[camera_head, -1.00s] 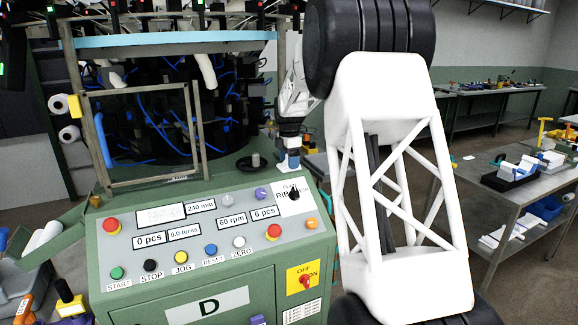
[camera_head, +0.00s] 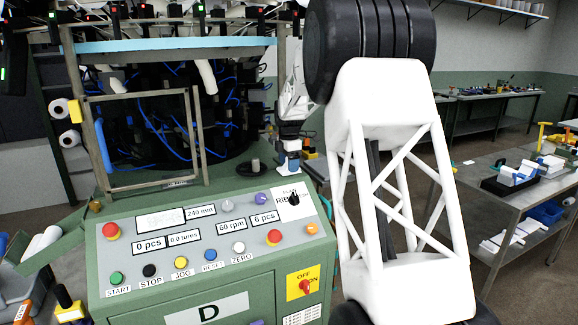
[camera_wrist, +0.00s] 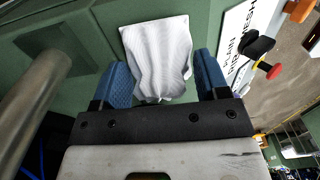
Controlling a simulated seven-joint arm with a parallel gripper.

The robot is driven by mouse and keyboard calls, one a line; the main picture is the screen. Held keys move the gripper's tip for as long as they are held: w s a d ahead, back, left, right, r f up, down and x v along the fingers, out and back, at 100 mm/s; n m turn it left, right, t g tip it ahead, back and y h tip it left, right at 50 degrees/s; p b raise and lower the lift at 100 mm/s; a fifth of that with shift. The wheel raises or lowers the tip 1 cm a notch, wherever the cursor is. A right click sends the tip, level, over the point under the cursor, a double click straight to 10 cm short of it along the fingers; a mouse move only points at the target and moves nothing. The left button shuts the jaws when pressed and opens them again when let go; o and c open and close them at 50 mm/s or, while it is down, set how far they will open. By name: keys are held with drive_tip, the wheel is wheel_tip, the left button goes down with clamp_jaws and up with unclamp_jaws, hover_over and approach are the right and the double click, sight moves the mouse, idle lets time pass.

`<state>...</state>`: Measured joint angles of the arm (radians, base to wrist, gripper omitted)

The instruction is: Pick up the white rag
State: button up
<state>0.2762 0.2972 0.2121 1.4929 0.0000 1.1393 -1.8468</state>
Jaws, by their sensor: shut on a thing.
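The white rag (camera_wrist: 160,55) shows in the wrist view as a pale, wrinkled cloth. It lies between the two blue fingers of my gripper (camera_wrist: 161,84), and its near edge is bunched there. My gripper is shut on the rag. The far part of the cloth spreads flat over a green surface; whether it touches that surface is unclear. In the head view my gripper (camera_head: 290,164) is small, at the right end of the green machine top, behind the control panel.
The green machine's control panel (camera_head: 205,240) has buttons and knobs in front of my gripper. A dark spool-like post (camera_head: 254,167) stands just left of it. A framed guard (camera_head: 150,140) is farther left. A metal table (camera_head: 500,190) with trays stands at the right.

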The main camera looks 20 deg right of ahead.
wheel_tip(320, 180, up, 3)
drive_tip(key=shift+f, duration=0.1)
drive_tip(key=shift+s+a, duration=0.1)
drive_tip(key=shift+s, duration=0.15)
drive_tip(key=s+a, duration=0.2)
drive_tip(key=s, duration=0.5)
drive_tip(key=s+a+r, duration=0.1)
drive_tip(key=s+a, duration=0.1)
drive_tip(key=s, duration=0.6)
drive_tip(key=shift+r, duration=0.3)
drive_tip(key=shift+a, duration=0.15)
